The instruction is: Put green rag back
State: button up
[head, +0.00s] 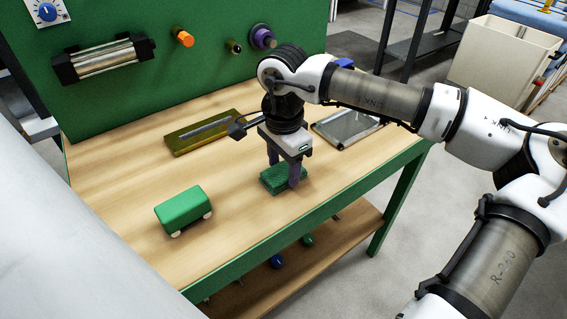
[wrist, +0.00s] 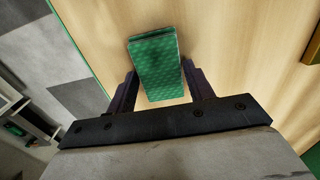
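The green rag (head: 275,181) is a folded, textured, block-like bundle near the front edge of the wooden bench top. In the wrist view the rag (wrist: 155,65) extends between and beyond the two fingers. My gripper (head: 282,172) points down over it, one finger at its far side and one at its near side. In the wrist view my gripper (wrist: 160,80) has a finger close along each side of the rag. Whether the fingers press on it or leave a thin gap cannot be told. The rag appears to rest on the bench.
A green wheeled block (head: 183,210) stands left of the rag. A yellow tray (head: 180,146) and a grey tray (head: 345,129) lie farther back. A green panel (head: 200,70) with knobs and a cylinder rises behind. Bare wood lies between the block and the rag.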

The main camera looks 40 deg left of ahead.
aim_at(283, 170)
jog(key=o, duration=0.3)
jog(key=shift+r, duration=0.1)
notch_tip(283, 170, up, 12)
jog(key=shift+r, duration=0.15)
dwell(0.3)
